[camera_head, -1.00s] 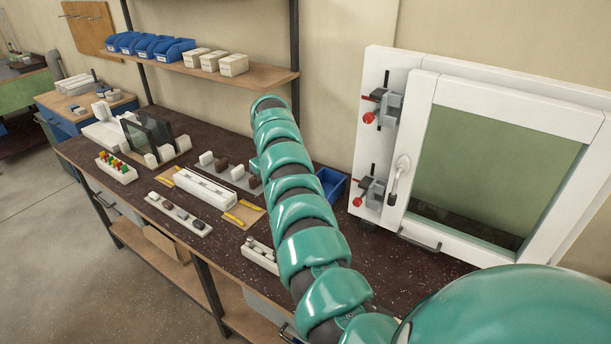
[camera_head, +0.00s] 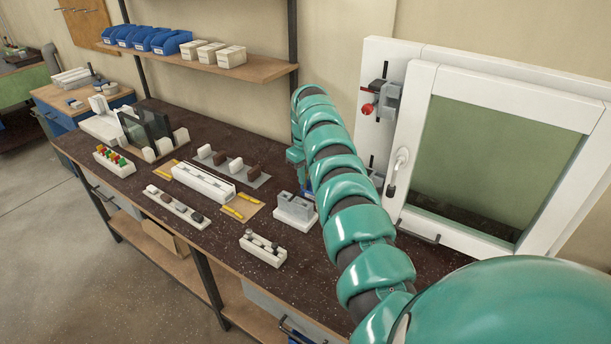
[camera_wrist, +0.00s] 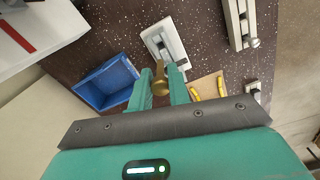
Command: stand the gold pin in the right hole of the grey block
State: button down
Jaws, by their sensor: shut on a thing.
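My gripper (camera_wrist: 161,90) is shut on the gold pin (camera_wrist: 160,78), whose wide round end shows between the fingers in the wrist view. The grey block (camera_wrist: 165,40) on its white base lies just beyond the fingertips there, and the pin appears apart from it. In the head view the grey block (camera_head: 296,206) stands on the bench, left of my arm. My fingers and the pin are hidden in that view. The holes of the block are too small to make out clearly.
A blue bin (camera_wrist: 104,84) is left of the fingers in the wrist view. A white holder with grey pins (camera_head: 262,249) stands in front of the block. A long white rail (camera_head: 204,182) with yellow strips lies to its left. The white window frame (camera_head: 415,150) is at the right.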

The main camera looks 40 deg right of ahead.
aim_at(305, 188)
jog(key=shift+f+b, duration=1.3)
jog(key=shift+f, duration=1.3)
jog(key=shift+b, duration=0.5)
jog(key=shift+f, duration=0.25)
jog(key=shift+f+b, duration=0.3)
jog(key=shift+f, duration=0.05)
jog(key=shift+f+b, duration=0.45)
jog(key=shift+f, duration=0.55)
jog(key=shift+f+b, duration=0.3)
jog(key=shift+f, duration=0.3)
jog(key=c, duration=1.3)
grip_release()
jog(key=shift+o, duration=0.2)
jog(key=shift+r, duration=0.15)
